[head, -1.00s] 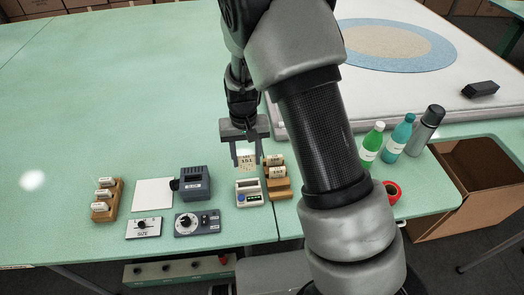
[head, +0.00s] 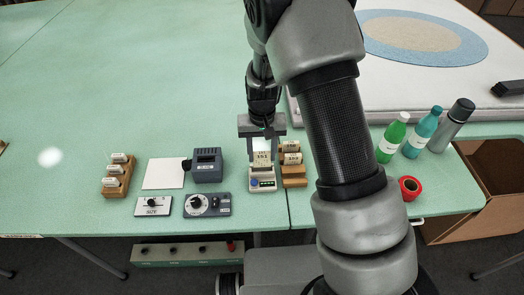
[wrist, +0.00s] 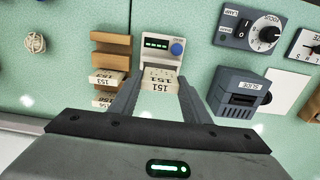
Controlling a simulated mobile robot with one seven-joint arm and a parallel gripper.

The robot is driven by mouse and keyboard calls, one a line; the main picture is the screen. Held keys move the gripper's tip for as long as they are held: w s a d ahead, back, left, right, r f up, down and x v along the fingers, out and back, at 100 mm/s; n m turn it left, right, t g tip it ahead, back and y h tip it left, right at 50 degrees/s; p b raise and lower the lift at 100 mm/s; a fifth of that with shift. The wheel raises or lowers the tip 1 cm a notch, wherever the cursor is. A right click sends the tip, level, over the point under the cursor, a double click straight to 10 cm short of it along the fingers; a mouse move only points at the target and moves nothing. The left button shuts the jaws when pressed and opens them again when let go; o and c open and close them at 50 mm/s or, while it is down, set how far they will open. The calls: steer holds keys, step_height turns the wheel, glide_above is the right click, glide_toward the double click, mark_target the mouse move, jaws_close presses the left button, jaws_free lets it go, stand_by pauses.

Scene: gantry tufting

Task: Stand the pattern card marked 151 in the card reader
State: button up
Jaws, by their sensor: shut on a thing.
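The pattern card marked 151 (head: 262,159) is a cream card held upright between the fingers of my gripper (head: 263,152). In the wrist view my gripper (wrist: 160,100) is shut on the card (wrist: 159,82) near its edges. The card reader (head: 262,183) is a small white unit with a blue button and a dark display with green marks. It also shows in the wrist view (wrist: 160,46). The card is at the reader's back part, and its lower edge looks at or in the reader; I cannot tell whether it is seated.
A wooden rack (head: 294,181) with other cards stands close to the right of the reader. A dark blue-grey device (head: 207,166) and a dial box (head: 207,204) are to the left. Bottles (head: 392,138) and a red roll (head: 410,188) are at the right.

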mark_target(262, 165)
steer(key=shift+f+b, duration=1.3)
steer(key=shift+f, duration=0.6)
steer(key=o, duration=1.1)
step_height(262, 165, up, 18)
steer(key=shift+f+p, duration=0.25)
steer(key=shift+p, duration=0.15)
